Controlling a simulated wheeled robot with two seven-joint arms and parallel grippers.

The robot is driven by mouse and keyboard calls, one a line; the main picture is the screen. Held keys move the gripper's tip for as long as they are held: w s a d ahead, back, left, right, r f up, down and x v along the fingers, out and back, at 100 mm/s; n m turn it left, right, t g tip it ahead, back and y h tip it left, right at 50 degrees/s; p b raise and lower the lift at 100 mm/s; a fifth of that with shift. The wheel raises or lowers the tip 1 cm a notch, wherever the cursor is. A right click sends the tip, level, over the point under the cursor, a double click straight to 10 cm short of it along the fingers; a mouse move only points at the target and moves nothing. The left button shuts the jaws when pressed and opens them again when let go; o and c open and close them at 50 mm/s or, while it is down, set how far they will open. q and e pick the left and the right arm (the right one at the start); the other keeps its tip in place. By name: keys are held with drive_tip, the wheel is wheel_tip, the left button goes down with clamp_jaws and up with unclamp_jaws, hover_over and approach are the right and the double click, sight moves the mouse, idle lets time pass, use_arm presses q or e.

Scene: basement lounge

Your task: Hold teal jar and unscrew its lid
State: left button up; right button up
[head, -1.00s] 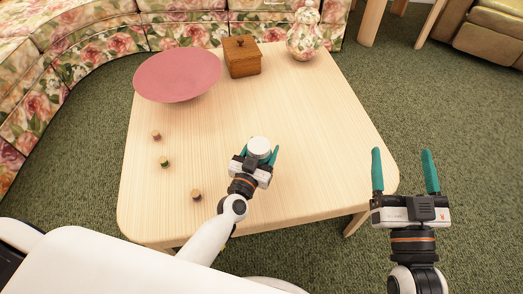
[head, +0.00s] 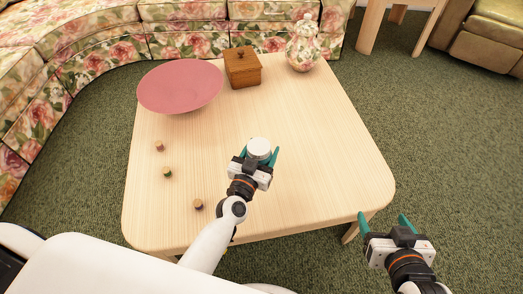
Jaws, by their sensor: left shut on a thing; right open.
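A jar with a round white lid (head: 259,147) stands on the table between the fingers of my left gripper (head: 260,156). Its body is mostly hidden by the gripper, so I cannot tell its colour. My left gripper is shut on the jar, one teal finger on each side. My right gripper (head: 384,222) is open and empty, off the table's front right corner, well apart from the jar.
The pale wooden table (head: 310,150) also bears a pink dish (head: 180,86), a wooden box (head: 242,68) and a floral lidded jar (head: 303,45). Small pieces lie at the left: one (head: 159,146), another (head: 167,172) and a third (head: 198,204). The table's right side is clear.

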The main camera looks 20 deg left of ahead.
use_arm(q)
drive_tip(key=o, duration=0.5)
drive_tip(key=c, duration=0.9)
drive_tip(key=shift+r, duration=0.1)
